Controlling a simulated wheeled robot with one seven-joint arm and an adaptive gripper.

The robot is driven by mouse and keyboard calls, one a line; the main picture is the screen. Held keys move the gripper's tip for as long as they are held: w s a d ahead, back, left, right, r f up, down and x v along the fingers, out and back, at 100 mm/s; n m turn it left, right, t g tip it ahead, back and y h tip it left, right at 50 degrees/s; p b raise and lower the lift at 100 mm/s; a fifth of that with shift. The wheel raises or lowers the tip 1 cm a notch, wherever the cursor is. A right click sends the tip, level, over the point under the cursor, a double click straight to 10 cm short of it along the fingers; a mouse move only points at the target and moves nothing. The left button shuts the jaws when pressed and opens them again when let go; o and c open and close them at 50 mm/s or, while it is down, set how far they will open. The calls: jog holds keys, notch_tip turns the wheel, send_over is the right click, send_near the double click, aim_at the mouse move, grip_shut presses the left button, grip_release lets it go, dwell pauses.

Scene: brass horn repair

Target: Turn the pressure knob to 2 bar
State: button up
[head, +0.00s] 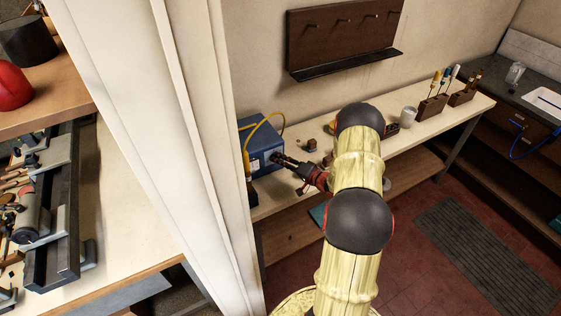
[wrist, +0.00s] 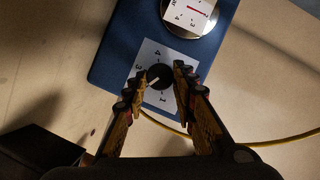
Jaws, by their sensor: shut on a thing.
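The blue pressure unit (head: 262,133) stands on the bench in the head view. In the wrist view, its black knob (wrist: 161,73) sits on a white scale plate (wrist: 157,50) marked 4, 3 and 1. My gripper (wrist: 158,75) is shut on the knob, one finger on each side. The knob's white pointer line points lower left, between the 3 and the 1. The left finger covers part of the scale there, and no 2 can be read. A round gauge (wrist: 193,12) with a red needle is cut off at the top; its reading cannot be told.
A yellow hose (head: 264,123) runs from the unit and lies across the bench (wrist: 276,85) in the wrist view. A white post (head: 178,120) stands left of my arm.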

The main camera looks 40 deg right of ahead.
jog(key=o, duration=1.2)
jog(key=shift+c, duration=0.2)
jog(key=v, duration=1.2)
jog(key=shift+f, duration=0.15)
